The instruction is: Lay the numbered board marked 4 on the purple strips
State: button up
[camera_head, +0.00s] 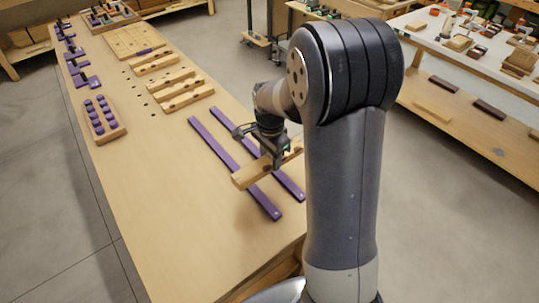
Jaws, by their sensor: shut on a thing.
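My gripper (277,160) is shut on a light wooden board (251,174) over the two purple strips. The board lies crosswise to the strips, near their front ends. I cannot tell whether it touches them. No number is readable on it, and my arm hides its right part. The left purple strip (213,138) and the right purple strip (229,123) run side by side along the bench. Several similar wooden boards (187,93) lie farther back on the bench; their numbers are too small to read.
The long wooden bench (160,190) is clear at its front left. A block with purple pegs (103,118) sits at the left edge. Purple clamps (81,75) line the far left edge. A slatted panel (133,40) lies farther back. Another workbench (470,60) stands at right.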

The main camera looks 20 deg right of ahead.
dwell(0.3)
jog(key=shift+f+b, duration=2.65)
jog(key=shift+f, duration=0.95)
jog(key=shift+f+b, duration=0.35)
jog(key=shift+f, duration=0.2)
jog(key=shift+f, duration=0.35)
jog(key=shift+f+b, duration=0.2)
jog(key=shift+b, duration=0.15)
jog(key=o, duration=1.2)
jog(key=shift+c, duration=0.2)
jog(key=shift+r, duration=0.1)
jog(key=shift+r+p, duration=3)
jog(key=shift+r, duration=0.95)
